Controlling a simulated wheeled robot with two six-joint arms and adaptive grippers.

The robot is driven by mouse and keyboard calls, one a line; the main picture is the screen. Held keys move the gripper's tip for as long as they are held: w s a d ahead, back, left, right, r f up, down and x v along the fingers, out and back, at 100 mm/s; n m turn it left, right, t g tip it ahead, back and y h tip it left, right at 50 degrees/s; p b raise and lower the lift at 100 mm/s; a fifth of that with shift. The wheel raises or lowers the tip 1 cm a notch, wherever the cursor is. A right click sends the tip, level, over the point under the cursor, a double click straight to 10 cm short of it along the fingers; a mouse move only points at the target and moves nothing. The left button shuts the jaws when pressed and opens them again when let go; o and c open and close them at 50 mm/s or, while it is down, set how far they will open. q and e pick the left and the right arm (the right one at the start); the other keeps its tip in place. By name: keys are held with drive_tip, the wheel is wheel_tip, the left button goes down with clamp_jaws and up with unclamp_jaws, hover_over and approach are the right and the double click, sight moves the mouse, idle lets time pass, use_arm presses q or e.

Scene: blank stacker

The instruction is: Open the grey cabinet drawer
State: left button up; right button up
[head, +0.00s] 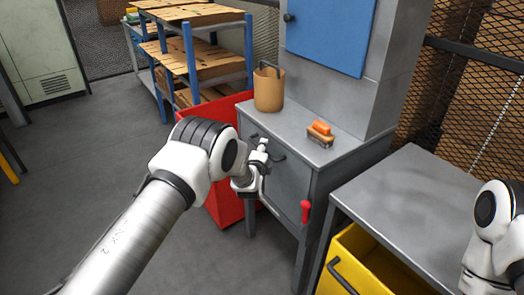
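The grey cabinet (345,150) stands right of centre in the head view, with its front facing my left arm. A dark bar handle (278,157) is on the upper part of its front, on what looks like the drawer (292,168). The drawer front looks flush with the cabinet. My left gripper (264,153) is right at this handle, overlapping its left part. Whether its fingers are around the handle or only in front of it is too small to tell. My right arm shows at the right edge, but its gripper is out of view.
A brown container (268,90) and an orange-topped brush-like item (320,131) stand on the cabinet top. A red handle (305,211) sticks out at its front right. A red bin (226,204) is behind my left gripper. A grey table (415,190) with a yellow bin (345,257) stands right.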

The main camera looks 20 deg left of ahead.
use_arm(q)
clamp_jaws()
drive_tip(key=s+a+p, duration=0.9)
drive_tip(key=s+a, duration=0.7)
drive_tip(key=s, duration=0.5)
drive_tip(key=shift+a+p, duration=0.15)
drive_tip(key=shift+p, duration=0.2)
unclamp_jaws()
